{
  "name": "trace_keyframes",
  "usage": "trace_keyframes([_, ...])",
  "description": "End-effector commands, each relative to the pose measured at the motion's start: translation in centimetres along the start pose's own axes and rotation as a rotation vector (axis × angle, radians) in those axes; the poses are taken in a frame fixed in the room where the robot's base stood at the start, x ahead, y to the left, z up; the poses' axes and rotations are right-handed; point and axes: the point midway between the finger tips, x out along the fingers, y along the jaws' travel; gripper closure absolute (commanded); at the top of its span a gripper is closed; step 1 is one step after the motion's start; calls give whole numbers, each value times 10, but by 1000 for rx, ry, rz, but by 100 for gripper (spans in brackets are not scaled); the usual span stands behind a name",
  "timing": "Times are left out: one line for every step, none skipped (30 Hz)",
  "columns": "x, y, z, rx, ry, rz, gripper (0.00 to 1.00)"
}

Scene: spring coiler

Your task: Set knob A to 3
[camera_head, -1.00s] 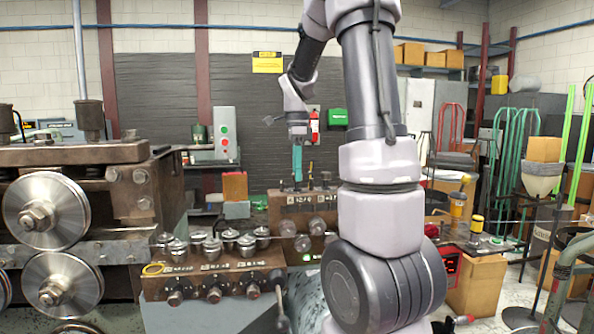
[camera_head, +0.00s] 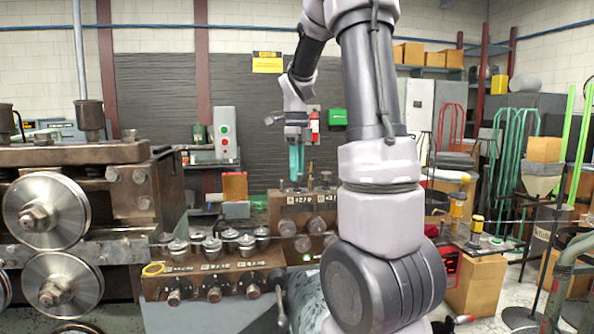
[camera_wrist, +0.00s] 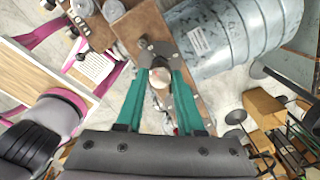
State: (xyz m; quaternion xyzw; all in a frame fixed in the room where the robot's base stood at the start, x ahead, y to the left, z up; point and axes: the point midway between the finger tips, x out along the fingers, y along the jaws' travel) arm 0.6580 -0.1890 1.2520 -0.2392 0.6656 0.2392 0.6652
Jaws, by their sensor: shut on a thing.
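My gripper (camera_head: 296,176) hangs down over the top of the farther brown control box (camera_head: 309,222), with its teal fingers pointing down. In the wrist view my gripper (camera_wrist: 159,72) has its two teal fingers on either side of a small pale round knob (camera_wrist: 159,79), and it is shut on it. The knob's letter and pointer position cannot be read, and the fingers hide part of it. In the head view the gripped knob cannot be made out. The front of the box carries small white label plates.
A nearer brown box (camera_head: 213,283) carries several dark knobs and metal caps. Large steel rollers (camera_head: 48,213) stand at the left. A blue-grey drum (camera_wrist: 235,35) lies beside the box in the wrist view. A thin post (camera_head: 310,167) stands right of the gripper.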

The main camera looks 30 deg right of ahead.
Motion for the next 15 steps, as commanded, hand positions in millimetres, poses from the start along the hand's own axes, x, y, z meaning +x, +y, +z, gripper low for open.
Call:
trace_keyframes([-2, -1, 0, 3, -3, -4, 100])
trace_keyframes([-2, -1, 0, 4, -3, -4, 100])
trace_keyframes([-2, -1, 0, 5, -3, -4, 100])
trace_keyframes([-2, -1, 0, 5, -3, -4, 100])
trace_keyframes([-2, -1, 0, 5, -3, -4, 100])
trace_keyframes([-2, -1, 0, 5, -3, -4, 100])
trace_keyframes([-2, -1, 0, 5, -3, -4, 100])
trace_keyframes([-2, -1, 0, 4, -3, -4, 100])
trace_keyframes([-2, -1, 0, 4, -3, -4, 100])
trace_keyframes([-2, -1, 0, 4, -3, -4, 100])
trace_keyframes([-2, -1, 0, 4, -3, -4, 100])
trace_keyframes([-2, -1, 0, 4, -3, -4, 48])
trace_keyframes([-2, -1, 0, 4, -3, -4, 36])
trace_keyframes([-1, -1, 0, 4, -3, -3, 33])
trace_keyframes([-1, -1, 0, 4, -3, -3, 33])
